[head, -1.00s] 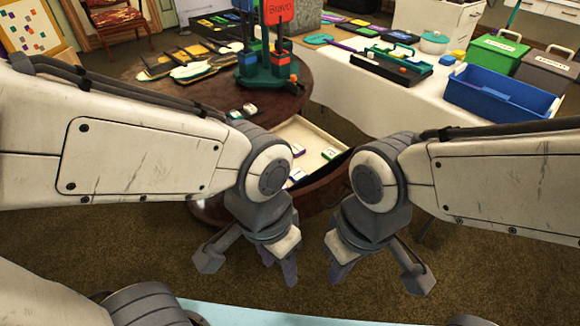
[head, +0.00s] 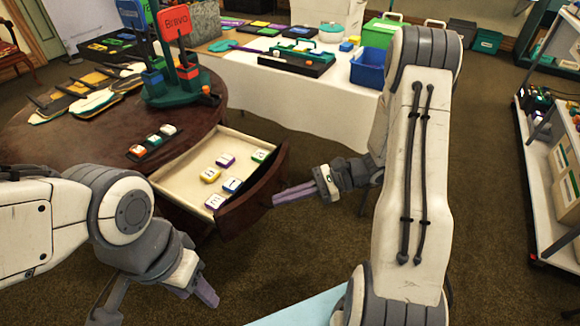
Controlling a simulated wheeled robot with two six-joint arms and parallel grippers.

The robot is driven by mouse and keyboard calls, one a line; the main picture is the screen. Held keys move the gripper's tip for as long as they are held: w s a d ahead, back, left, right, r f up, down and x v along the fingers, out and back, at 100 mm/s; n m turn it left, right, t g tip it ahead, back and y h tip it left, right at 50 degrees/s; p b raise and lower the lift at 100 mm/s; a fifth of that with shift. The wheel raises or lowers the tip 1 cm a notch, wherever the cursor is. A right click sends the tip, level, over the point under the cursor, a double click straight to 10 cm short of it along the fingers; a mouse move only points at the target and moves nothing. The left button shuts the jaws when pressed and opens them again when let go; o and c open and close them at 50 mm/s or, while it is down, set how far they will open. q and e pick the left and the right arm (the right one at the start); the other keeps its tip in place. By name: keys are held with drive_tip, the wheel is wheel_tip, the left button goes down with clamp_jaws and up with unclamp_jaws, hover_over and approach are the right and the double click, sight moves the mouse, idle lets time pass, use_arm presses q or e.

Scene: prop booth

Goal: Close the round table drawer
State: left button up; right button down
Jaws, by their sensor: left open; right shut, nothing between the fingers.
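The round table (head: 60,140) is dark wood and stands at the left of the head view. Its drawer (head: 178,165) is pulled out, with a pale interior and a curved dark front. Several lettered blocks (head: 225,160) lie in it. My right gripper (head: 278,196) is shut and empty, its fingertips pointing left at the outer face of the drawer front; I cannot tell whether they touch it. My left gripper (head: 205,288) is open and empty, below and in front of the drawer, apart from it.
On the table are a stand with red and blue signs (head: 172,50), coloured blocks in a row (head: 152,142) and flat paddles (head: 85,95). A white-clothed table (head: 270,95) stands behind. A shelf cart (head: 560,160) is at the right. Carpet between is clear.

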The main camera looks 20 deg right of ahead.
drive_tip(key=w+d+f+m+t+h, duration=0.1)
drive_tip(key=d+f+m+t+h, duration=0.15)
drive_tip(key=d+m+t, duration=0.45)
drive_tip(key=w+d+f+m+t+h, duration=0.25)
drive_tip(key=d+m+t, duration=0.2)
drive_tip(key=d, duration=0.45)
drive_tip(key=y, duration=0.1)
approach(283, 165)
drive_tip(key=shift+n, duration=0.35)
drive_tip(key=x, duration=0.6)
drive_tip(key=shift+w+a+b, duration=0.3)
drive_tip(key=shift+a+b, duration=0.05)
drive_tip(key=shift+b, duration=0.05)
